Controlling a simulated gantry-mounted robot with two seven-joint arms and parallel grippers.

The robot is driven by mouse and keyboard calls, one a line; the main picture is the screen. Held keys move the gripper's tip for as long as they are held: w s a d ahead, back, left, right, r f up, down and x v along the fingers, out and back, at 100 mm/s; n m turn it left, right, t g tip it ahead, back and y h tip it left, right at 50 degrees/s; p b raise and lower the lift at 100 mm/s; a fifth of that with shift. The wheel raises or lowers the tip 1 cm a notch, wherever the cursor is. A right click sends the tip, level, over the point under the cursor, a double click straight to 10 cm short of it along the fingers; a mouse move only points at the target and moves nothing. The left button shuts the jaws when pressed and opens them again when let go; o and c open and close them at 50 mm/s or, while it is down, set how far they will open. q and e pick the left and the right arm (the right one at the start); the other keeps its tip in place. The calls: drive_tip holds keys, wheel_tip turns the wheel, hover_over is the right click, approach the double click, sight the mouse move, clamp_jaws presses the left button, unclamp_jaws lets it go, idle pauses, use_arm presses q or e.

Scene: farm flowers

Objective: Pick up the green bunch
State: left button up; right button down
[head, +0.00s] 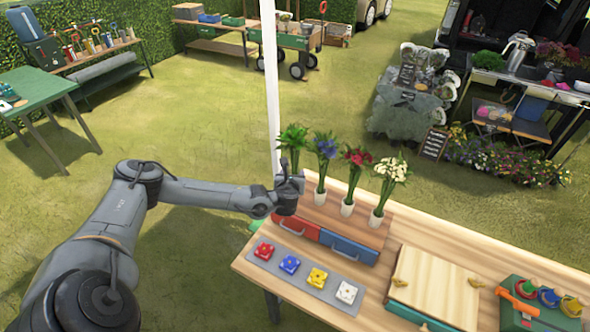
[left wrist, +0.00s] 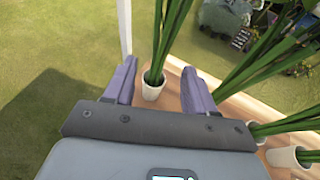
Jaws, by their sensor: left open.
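The green bunch (head: 294,142) stands upright at the left end of a row of flowers on the wooden box. In the left wrist view its stems (left wrist: 166,42) rise from a small white vase (left wrist: 152,92). My left gripper (head: 290,186) is at the vase's height in the head view and hides most of that vase. In the left wrist view, my left gripper's (left wrist: 158,88) two fingers are open, one on each side of the vase, with gaps visible. My right gripper is not in view.
Blue (head: 326,147), red (head: 356,158) and white flowers (head: 391,168) stand close to the right in white vases. The box has red (head: 297,224) and blue drawers (head: 349,246). A grey strip (head: 325,291) with coloured blocks lies in front. A white post (head: 270,90) rises behind my gripper.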

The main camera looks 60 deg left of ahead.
sight(295, 169)
use_arm(q)
drive_tip(key=x, duration=0.4)
drive_tip(key=shift+w+r, duration=0.1)
drive_tip(key=shift+f+p+x, duration=0.15)
drive_tip(key=shift+f+x, duration=0.05)
drive_tip(key=shift+x, duration=0.95)
drive_tip(key=shift+f+p+x, duration=0.15)
drive_tip(key=shift+x, duration=1)
drive_tip(key=shift+w+a+f, duration=0.25)
drive_tip(key=shift+a, duration=0.15)
drive_tip(key=shift+c, duration=0.3)
clamp_jaws()
